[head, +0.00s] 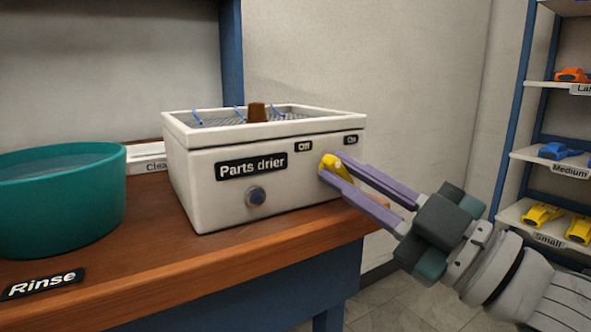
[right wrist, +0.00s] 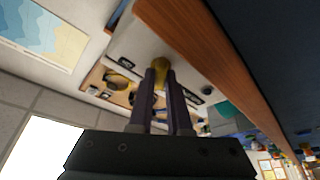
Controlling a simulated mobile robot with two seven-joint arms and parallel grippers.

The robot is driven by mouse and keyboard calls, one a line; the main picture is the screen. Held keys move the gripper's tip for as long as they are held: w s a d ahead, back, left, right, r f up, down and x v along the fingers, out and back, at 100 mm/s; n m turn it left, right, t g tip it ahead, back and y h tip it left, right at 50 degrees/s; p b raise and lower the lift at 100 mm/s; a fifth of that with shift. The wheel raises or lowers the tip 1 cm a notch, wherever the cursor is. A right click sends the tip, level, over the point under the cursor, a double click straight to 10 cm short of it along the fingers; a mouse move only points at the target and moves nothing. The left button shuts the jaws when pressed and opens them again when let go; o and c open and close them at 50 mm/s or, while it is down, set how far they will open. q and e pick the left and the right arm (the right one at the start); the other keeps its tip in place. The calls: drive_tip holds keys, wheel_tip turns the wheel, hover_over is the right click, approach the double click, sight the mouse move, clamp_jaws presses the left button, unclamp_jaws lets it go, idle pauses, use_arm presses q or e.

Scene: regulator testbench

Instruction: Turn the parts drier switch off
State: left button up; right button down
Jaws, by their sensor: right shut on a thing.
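The parts drier (head: 205,195) is a white open-topped box on the wooden bench, with a "Parts drier" label on its front. Its yellow switch (head: 335,165) is on the right part of the front, below the "Off" label (head: 303,147) and the "On" label (head: 350,140). My right gripper (head: 335,173) reaches in from the right and is shut on the yellow switch, one purple finger on each side. The switch (right wrist: 160,69) also shows between the fingertips in the right wrist view. The fingers partly hide it, so its exact setting is unclear. My left gripper is not in view.
A teal rinse tub (head: 62,215) stands left on the wooden bench (head: 170,268). Shelves (head: 520,155) with orange, blue and yellow parts stand at the right. Floor is free between bench and shelves.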

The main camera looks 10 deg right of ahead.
idle(0.6)
drive_tip(key=c, duration=0.9)
unclamp_jaws()
drive_tip(key=shift+o, duration=0.2)
drive_tip(key=v, duration=1)
drive_tip(key=shift+w+p, duration=0.1)
drive_tip(key=shift+p, duration=0.2)
